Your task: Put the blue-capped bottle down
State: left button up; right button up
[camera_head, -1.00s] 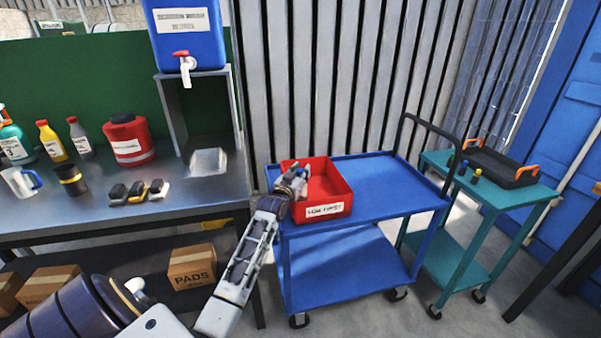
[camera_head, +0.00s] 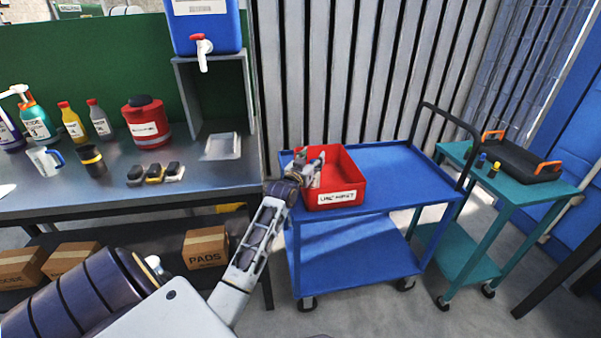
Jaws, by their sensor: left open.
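My left gripper (camera_head: 312,168) is open at the left side of the red bin (camera_head: 345,172), with its fingers over the bin's inside. A small pale shape with a bit of blue (camera_head: 316,182) shows at the fingers, inside the bin's left part. It may be the blue-capped bottle, but it is too small and too covered by the gripper to be sure, and I cannot tell whether it rests on the bin floor. The red bin has a white label and stands on the top shelf of the blue cart (camera_head: 388,178). My right gripper is not in view.
A workbench (camera_head: 225,180) at left holds several bottles, a red canister (camera_head: 147,125) and a mug (camera_head: 44,159). A teal cart (camera_head: 530,192) at right bears a black tray (camera_head: 515,160) and small blue-topped (camera_head: 480,160) and yellow-topped items (camera_head: 494,170). The blue cart's right half is clear.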

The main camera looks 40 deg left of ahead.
pick_arm(q)
jog(key=p+v, duration=0.1)
jog(key=v, duration=0.9)
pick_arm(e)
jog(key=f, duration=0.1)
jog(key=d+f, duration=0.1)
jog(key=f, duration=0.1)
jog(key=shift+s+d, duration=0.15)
pick_arm(q)
jog(key=shift+a, duration=0.1)
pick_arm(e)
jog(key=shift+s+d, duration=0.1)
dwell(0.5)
